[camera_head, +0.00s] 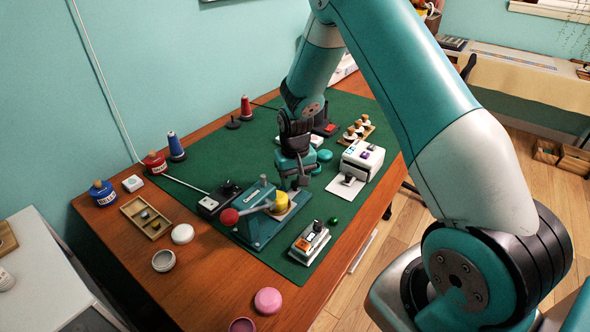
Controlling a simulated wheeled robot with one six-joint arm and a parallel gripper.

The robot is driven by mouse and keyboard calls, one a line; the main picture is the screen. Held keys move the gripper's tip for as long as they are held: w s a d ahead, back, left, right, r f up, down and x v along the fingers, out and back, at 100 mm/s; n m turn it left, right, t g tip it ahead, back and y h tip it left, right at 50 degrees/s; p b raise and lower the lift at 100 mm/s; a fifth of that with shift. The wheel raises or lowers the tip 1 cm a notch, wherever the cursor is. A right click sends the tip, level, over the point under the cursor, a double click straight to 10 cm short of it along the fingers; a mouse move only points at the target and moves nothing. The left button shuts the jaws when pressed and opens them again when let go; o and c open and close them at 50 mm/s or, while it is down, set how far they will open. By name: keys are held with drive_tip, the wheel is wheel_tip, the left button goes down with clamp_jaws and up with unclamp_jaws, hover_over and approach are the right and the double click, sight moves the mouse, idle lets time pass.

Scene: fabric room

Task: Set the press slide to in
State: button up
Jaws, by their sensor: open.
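A teal press (257,229) stands on the green mat. It has a lever with a red ball (229,217) at its left end and a yellow round part (279,202) towards its right. Which part is the press slide, and how it is set, I cannot make out. My gripper (301,187) is open and points down just behind and right of the yellow part. Its fingers are small and dark here, and I cannot tell whether they touch the press. My arm comes down from the upper right.
The green mat (212,158) lies on a wooden table (190,284). A black box (210,204) stands left of the press, a small switch device (311,241) in front right, and a white box (361,160) behind right. A wooden tray (134,207) and jars are at left.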

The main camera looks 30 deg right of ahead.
wheel_tip(320, 180, up, 17)
drive_tip(key=shift+r, duration=0.15)
idle(0.4)
